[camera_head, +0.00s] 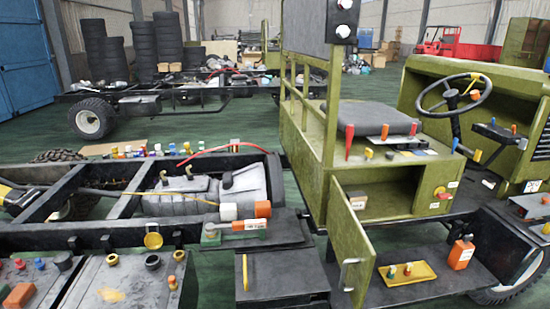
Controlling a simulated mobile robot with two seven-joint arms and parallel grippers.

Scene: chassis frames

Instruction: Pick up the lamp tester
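I cannot tell for sure which object is the lamp tester. An orange box with a white label (461,252) stands on the black step at the lower right. A small orange and green item with a white label (250,225) lies on the chassis near the middle. Pointed tools with a red handle (349,141) and an orange handle (384,132) stand upright by the seat. Neither of my grippers shows in this view.
An olive cab with a steering wheel (454,97) stands at the right. Its small door (352,245) hangs open beside a compartment. A yellow tray (408,273) with small knobs lies on the step. Chassis rails and metal boxes (125,288) fill the left.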

